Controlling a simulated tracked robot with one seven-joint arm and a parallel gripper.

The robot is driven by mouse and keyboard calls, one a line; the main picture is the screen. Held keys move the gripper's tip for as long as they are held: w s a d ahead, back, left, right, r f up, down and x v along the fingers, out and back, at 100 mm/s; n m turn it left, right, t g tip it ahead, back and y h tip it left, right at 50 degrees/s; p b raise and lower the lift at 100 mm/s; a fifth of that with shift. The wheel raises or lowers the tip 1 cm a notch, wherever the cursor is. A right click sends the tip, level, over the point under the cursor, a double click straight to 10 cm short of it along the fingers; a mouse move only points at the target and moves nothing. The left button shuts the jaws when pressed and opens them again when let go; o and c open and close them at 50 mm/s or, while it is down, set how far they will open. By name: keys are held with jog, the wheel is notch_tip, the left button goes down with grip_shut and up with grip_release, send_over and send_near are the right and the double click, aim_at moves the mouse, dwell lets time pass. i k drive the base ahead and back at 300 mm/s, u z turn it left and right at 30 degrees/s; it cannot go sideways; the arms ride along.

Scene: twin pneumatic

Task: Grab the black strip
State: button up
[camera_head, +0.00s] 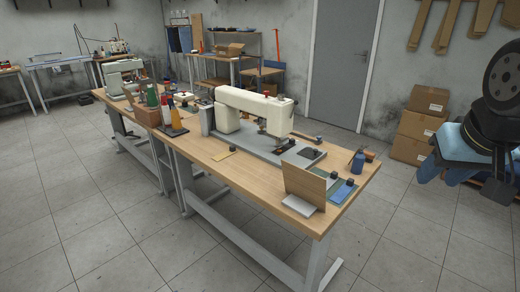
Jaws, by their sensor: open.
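My gripper (468,172) hangs at the right edge on my dark arm, with pale blue parts around it, apart from the table. It looks open and empty, though its fingers are hard to make out. A dark flat piece (311,154) with a small black block lies on the grey base (262,142) of the white sewing machine (240,103). Another small dark piece (281,149) lies under the machine's needle end. Both are too small to tell which, if either, is the black strip.
The wooden table (222,172) also holds an upright brown board (304,186), a blue piece (341,190) on a green mat, a blue holder (357,162) and several bottles at the left. Cardboard boxes (415,124) stand behind. The floor in front is clear.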

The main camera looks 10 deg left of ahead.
aim_at(291, 142)
jog(key=u, duration=0.5)
jog(key=i, duration=1.05)
jog(key=z, duration=0.05)
